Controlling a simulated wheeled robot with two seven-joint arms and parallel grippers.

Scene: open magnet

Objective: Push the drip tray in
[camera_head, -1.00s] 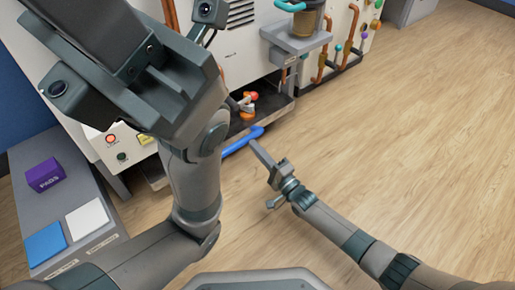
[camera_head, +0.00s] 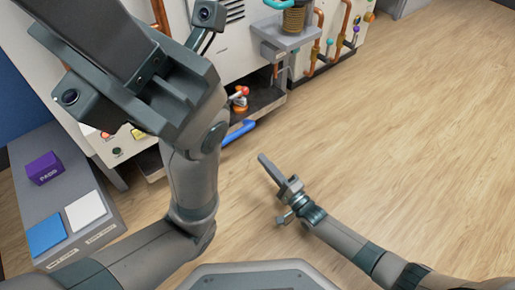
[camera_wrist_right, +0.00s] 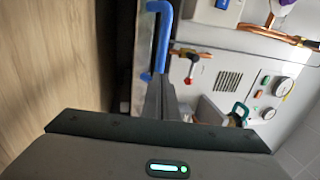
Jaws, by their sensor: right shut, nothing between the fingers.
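The drip tray's blue bar handle (camera_head: 238,132) shows low on the front of the white machine in the head view. My left arm covers part of the tray there. In the right wrist view the handle (camera_wrist_right: 163,38) stands on a grey tray front (camera_wrist_right: 143,62). How far out the tray sits is hard to tell. My right gripper (camera_head: 263,158) is shut and empty over the floor, to the lower right of the handle and apart from it. Its dark fingers (camera_wrist_right: 160,98) point toward the handle. My left gripper (camera_head: 110,50) looms close at the upper left; its fingertips are not clear.
The white machine (camera_head: 228,60) has a red-orange valve (camera_head: 240,93) above the tray. A shelf (camera_head: 285,38) with a copper coil (camera_head: 294,20) juts out at upper right. A grey bench (camera_head: 105,225) with a purple block (camera_head: 44,168) stands left. The wooden floor at right is clear.

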